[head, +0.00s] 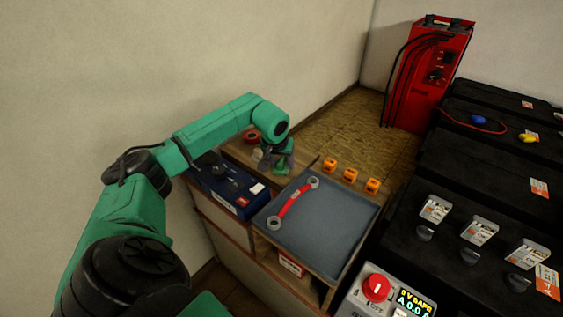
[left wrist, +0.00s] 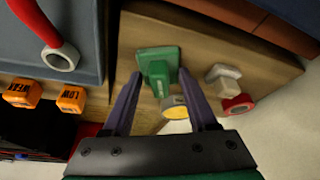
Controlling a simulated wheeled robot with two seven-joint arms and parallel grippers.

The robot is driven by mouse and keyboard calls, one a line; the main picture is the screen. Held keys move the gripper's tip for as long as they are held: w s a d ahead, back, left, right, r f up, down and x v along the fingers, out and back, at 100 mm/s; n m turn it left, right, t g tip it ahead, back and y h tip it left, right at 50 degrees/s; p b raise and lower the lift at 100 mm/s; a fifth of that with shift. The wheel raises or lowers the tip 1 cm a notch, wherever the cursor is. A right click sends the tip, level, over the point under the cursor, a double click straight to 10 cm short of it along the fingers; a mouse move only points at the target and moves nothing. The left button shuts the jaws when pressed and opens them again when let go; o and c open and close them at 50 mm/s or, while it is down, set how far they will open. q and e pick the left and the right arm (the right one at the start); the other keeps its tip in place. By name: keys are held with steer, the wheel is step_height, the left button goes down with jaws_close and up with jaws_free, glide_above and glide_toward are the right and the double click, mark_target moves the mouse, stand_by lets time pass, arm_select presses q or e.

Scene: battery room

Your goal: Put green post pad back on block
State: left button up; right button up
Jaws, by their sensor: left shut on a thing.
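The green post pad (left wrist: 158,62) is a green square plate with a raised green grip, seen in the left wrist view. My left gripper (left wrist: 160,88) has its fingers on either side of the grip and is shut on it. The pad shows over a light wooden surface (left wrist: 225,50); I cannot tell whether it touches the wood. In the head view my left gripper (head: 278,165) hangs over the wooden top (head: 302,155) behind the grey tray, partly hiding the pad. I cannot clearly make out a separate block. My right gripper is out of view.
A yellow-rimmed round piece (left wrist: 174,107), a whitish knob (left wrist: 222,75) and a red ring (left wrist: 238,104) are close by. The grey tray (head: 335,225) holds a red strap (head: 296,202). Orange blocks (head: 350,175) line its far edge. A blue box (head: 225,185) stands left.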

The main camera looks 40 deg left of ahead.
arm_select(q)
steer(key=o, duration=1.3)
steer(key=shift+f, duration=0.1)
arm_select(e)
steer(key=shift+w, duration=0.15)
arm_select(q)
steer(key=shift+r, duration=0.3)
steer(key=p+v, duration=0.1)
steer(key=v, duration=1)
steer(key=shift+r, duration=0.35)
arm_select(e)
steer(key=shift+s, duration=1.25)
arm_select(q)
steer(key=shift+s+d, duration=0.1)
steer(key=shift+s, duration=0.05)
